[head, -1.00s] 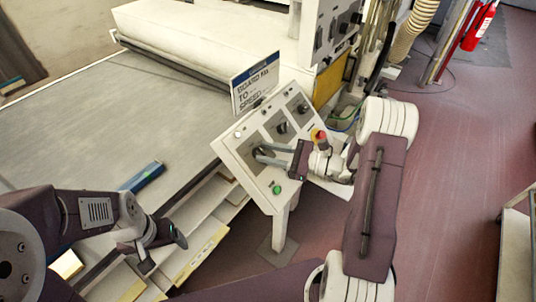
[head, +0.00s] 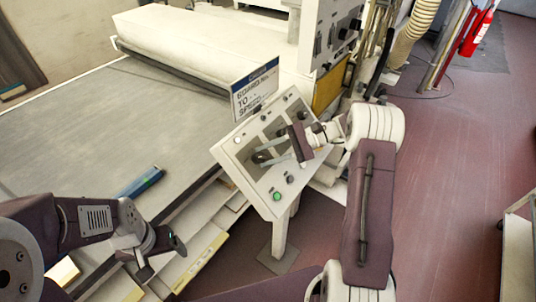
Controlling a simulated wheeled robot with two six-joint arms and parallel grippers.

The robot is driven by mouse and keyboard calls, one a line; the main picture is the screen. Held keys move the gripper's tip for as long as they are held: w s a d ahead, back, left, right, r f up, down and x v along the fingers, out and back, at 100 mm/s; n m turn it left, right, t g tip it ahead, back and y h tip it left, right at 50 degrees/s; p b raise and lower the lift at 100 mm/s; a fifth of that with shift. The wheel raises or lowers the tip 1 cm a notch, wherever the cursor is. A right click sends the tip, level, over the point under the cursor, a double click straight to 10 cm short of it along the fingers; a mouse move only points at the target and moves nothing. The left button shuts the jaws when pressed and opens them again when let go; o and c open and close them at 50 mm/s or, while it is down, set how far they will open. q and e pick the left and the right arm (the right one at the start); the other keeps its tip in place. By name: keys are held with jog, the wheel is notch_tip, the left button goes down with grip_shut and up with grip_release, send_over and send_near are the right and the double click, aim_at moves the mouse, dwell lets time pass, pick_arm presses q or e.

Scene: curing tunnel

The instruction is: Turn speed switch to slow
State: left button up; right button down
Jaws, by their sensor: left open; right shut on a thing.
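The sloped white control panel (head: 232,150) stands on a post beside the conveyor. It carries several dark switch plates and a lit green button (head: 277,196). My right gripper (head: 262,157) reaches in from the right, its long grey fingers closed on a dark switch knob (head: 258,157) on the panel's left plate. The fingers cover much of the knob, so its pointer direction cannot be read. The labels are too small to read. My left gripper (head: 160,250) is open and empty at the lower left, away from the panel.
A sign (head: 255,88) stands behind the panel's top edge. The wide grey conveyor (head: 90,120) fills the left, with a blue object (head: 140,183) near its edge. A machine cabinet (head: 325,40) stands behind. The red floor (head: 450,170) at right is largely clear.

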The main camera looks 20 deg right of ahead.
jog(key=shift+n, duration=0.4)
jog(key=c, duration=1)
grip_release()
jog(key=shift+a, duration=0.1)
jog(key=v, duration=0.9)
jog(key=shift+w+r+b, duration=0.15)
jog(key=shift+r+b, duration=0.05)
jog(key=shift+b, duration=0.2)
